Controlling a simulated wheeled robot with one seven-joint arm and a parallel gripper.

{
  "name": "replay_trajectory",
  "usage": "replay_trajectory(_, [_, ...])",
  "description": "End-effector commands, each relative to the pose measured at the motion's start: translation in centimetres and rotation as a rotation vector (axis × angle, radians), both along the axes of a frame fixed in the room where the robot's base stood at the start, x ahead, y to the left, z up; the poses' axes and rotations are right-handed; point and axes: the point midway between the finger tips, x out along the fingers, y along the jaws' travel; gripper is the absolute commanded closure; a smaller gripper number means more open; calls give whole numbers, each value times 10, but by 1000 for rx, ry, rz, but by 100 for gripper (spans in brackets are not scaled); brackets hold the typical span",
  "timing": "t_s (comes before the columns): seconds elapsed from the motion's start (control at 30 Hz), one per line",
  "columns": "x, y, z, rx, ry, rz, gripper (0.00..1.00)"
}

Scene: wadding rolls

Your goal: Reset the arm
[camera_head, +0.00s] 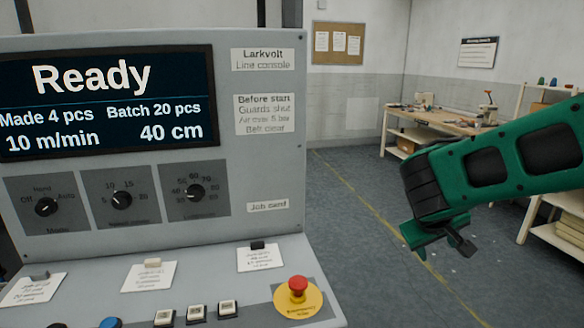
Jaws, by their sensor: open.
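My arm, green with black parts, reaches in from the right edge in the head view. My gripper (437,240) is at its end, right of the grey console (275,155) and apart from it. It is open, and nothing shows between its fingers. The console's screen (105,105) reads "Ready", "Made 4 pcs", "Batch 20 pcs", "10 m/min" and "40 cm".
The console has three rotary knobs (122,199), several push buttons (196,313), cards and a red emergency stop (298,289) on a yellow disc. Behind are a wooden bench (440,122) and a shelf (535,205) at right. Grey floor with a yellow line lies between.

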Motion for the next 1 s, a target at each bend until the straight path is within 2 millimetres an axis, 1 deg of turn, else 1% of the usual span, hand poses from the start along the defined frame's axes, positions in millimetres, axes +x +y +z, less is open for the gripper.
replay_trajectory(0.03, [-18,-20,-2,43,22,-62,50])
replay_trajectory(0.1, [-44,-40,-6,103,58,-139,50])
replay_trajectory(0.17, [-68,-54,-10,156,88,-200,50])
replay_trajectory(0.2, [-83,-62,-12,191,106,-242,50])
replay_trajectory(0.27, [-107,-72,-15,244,133,-301,50])
replay_trajectory(0.3, [-123,-77,-17,278,150,-339,50])
replay_trajectory(0.43, [-175,-85,-20,391,200,-457,50])
replay_trajectory(0.5, [-202,-85,-22,449,226,-512,50])
replay_trajectory(0.6, [-234,-82,-23,520,254,-577,50])
replay_trajectory(0.7, [-257,-77,-23,573,274,-623,50])
replay_trajectory(0.8, [-271,-73,-23,605,289,-651,50])
replay_trajectory(0.97, [-278,-70,-23,621,297,-661,50])
replay_trajectory(1.0, [-278,-70,-23,622,297,-661,52])
